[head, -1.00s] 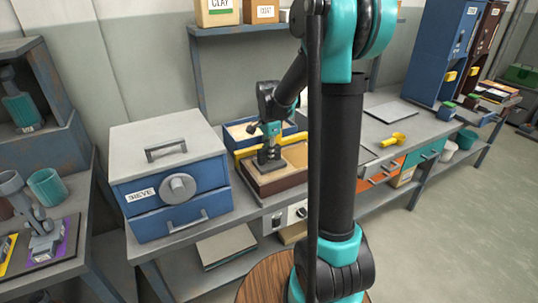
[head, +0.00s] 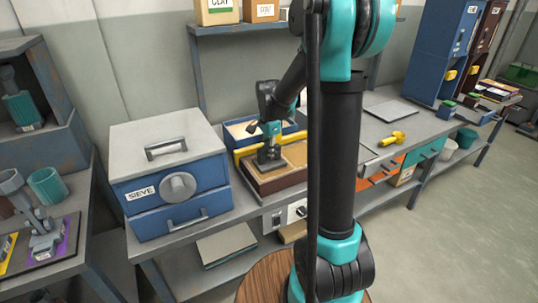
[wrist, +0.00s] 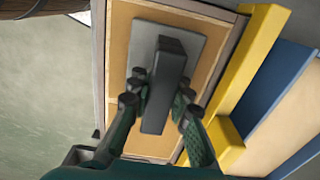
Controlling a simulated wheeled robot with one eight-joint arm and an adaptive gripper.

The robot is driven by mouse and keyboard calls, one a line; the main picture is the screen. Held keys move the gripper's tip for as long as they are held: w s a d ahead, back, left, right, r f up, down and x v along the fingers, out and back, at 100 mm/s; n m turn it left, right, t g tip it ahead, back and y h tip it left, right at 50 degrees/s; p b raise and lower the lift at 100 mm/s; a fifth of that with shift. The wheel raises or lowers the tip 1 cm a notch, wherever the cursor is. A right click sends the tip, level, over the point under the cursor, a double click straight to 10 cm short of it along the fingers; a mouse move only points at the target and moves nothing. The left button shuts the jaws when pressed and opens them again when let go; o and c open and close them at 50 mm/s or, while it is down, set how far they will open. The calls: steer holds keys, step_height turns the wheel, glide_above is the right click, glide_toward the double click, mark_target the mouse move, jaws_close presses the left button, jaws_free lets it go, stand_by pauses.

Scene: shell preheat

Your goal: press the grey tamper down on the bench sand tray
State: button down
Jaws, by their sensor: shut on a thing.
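The grey tamper has a flat rectangular plate and an upright block handle (wrist: 168,85). In the wrist view its plate (wrist: 145,45) lies over the tan sand of the bench sand tray (wrist: 100,70). My gripper (wrist: 160,97) has its fingers on both sides of the handle and is shut on it. In the head view my gripper (head: 271,130) is above the brown-walled tray (head: 277,184), with the tamper plate (head: 270,166) low at the sand. I cannot tell how firmly the plate touches the sand.
A yellow bar (wrist: 245,75) and a blue-walled tray (wrist: 275,95) lie beside the sand tray. A blue sieve box (head: 175,185) stands to the left on the bench. A yellow object (head: 393,138) and a grey plate (head: 390,111) lie to the right.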

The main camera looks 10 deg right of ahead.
steer(key=shift+r, duration=3.45)
